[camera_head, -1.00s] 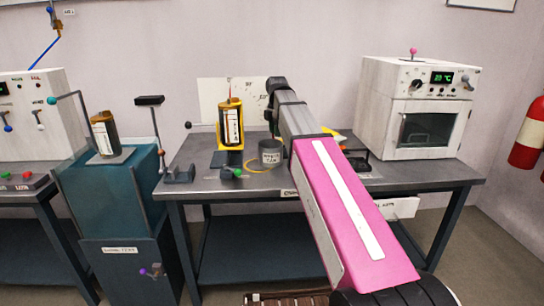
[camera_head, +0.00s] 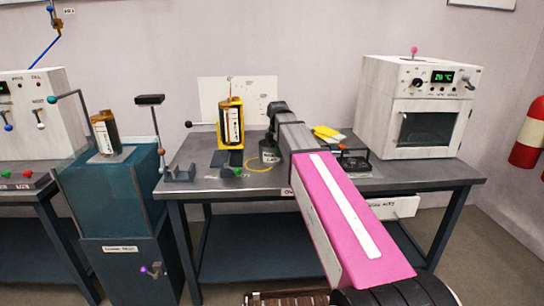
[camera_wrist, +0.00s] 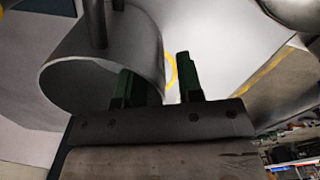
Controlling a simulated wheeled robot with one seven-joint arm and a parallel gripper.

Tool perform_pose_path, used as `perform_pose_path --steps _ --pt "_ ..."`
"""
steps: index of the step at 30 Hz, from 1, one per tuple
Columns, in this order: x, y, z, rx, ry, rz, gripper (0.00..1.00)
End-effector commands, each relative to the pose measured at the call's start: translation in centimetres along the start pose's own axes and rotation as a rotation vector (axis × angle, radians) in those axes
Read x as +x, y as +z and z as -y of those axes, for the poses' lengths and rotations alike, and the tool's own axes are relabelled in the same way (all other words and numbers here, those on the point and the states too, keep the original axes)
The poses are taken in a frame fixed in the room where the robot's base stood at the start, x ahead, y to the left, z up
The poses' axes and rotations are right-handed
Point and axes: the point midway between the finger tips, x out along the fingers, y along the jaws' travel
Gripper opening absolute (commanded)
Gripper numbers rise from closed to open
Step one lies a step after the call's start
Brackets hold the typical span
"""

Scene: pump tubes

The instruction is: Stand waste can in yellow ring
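The waste can (camera_head: 269,156) is a small grey open cylinder standing on the grey bench, partly hidden by my wrist. The yellow ring (camera_head: 257,168) lies flat on the bench at the can's front left; my arm and the can hide part of the area. In the wrist view the can (camera_wrist: 95,62) fills the upper left with its round rim facing me. My gripper (camera_wrist: 157,68) has its two green fingers apart, with the can's wall between them. I cannot tell whether either finger touches it. A piece of the yellow ring (camera_wrist: 171,70) shows beyond the wall.
A yellow stand with a dark bottle (camera_head: 230,124) is left of the can. A white oven (camera_head: 418,108) stands at the bench's right. A black device (camera_head: 353,160) and a yellow item (camera_head: 328,132) sit between. A teal cabinet (camera_head: 112,188) is at the left.

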Motion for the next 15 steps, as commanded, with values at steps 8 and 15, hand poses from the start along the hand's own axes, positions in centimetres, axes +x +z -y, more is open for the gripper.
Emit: perform_pose_path --steps 8,15 --pt "0.83 -0.03 0.01 0.000 0.000 0.000 0.34" --pt "0.82 -0.03 0.01 0.000 0.000 0.000 0.00"
